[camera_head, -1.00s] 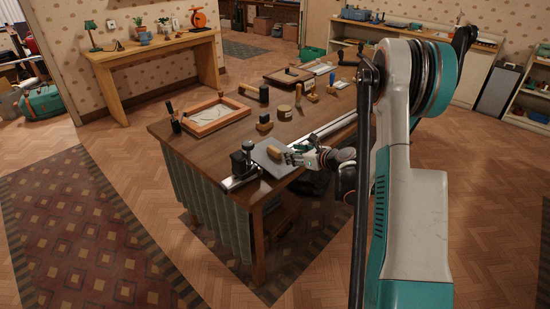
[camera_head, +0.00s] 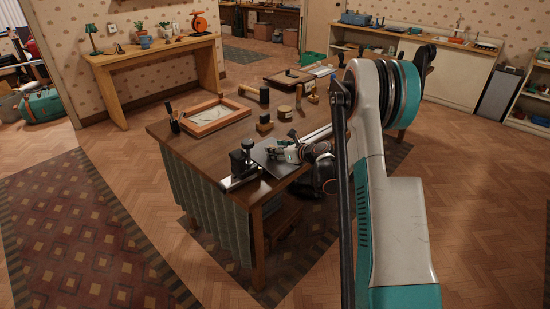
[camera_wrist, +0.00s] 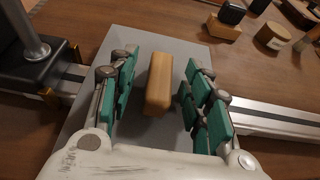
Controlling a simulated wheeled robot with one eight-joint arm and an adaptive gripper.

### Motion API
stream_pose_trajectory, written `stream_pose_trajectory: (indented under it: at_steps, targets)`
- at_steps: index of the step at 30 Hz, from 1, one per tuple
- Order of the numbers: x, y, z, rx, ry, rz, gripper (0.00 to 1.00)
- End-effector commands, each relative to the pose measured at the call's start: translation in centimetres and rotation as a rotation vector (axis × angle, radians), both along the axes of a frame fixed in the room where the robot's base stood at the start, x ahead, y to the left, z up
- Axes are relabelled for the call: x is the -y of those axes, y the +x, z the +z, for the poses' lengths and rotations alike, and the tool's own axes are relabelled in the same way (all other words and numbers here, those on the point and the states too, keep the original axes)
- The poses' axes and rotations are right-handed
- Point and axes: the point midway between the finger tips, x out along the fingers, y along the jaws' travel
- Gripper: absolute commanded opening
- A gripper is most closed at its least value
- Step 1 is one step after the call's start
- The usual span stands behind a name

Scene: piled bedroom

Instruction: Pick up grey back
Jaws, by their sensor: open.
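A tan wooden block (camera_wrist: 159,84) lies on a flat grey plate (camera_wrist: 138,40) in the wrist view. My gripper (camera_wrist: 160,68) is open, with teal-padded fingers on either side of the block and visible gaps to both sides. The block is not held. In the head view my gripper (camera_head: 292,152) is low over the plate (camera_head: 268,163) near the table's front corner and hides the block. Which thing is called the grey back is unclear; the plate is the plain grey thing here.
The wooden table (camera_head: 200,150) carries a metal rail (camera_wrist: 265,119) beside the plate and a black clamp-like fixture (camera_head: 241,162) to the left. A wooden frame (camera_head: 215,117), a mallet (camera_head: 254,93) and small blocks lie farther back.

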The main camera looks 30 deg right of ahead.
Motion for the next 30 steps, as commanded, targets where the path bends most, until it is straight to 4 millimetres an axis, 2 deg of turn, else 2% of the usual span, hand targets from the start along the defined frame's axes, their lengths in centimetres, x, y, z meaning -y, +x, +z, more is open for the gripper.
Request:
stream_pose_trajectory:
  at_steps: [2, 3, 8, 9, 23, 26, 30]
  targets:
    - [0.0, 0.0, 0.1, 0.000, 0.000, 0.000, 0.45]
    - [0.0, 0.0, 0.1, 0.000, 0.000, 0.000, 0.40]
    - [0.0, -0.1, 0.1, 0.000, 0.000, 0.000, 0.04]
    - [0.0, -0.1, 0.1, 0.000, 0.000, 0.000, 0.00]
    - [0.0, -0.1, 0.7, 0.000, 0.000, -0.001, 0.00]
    - [0.0, -0.1, 1.6, 0.000, 0.000, -0.001, 0.00]
    - [0.0, -0.1, 4.1, 0.000, 0.000, -0.001, 0.00]
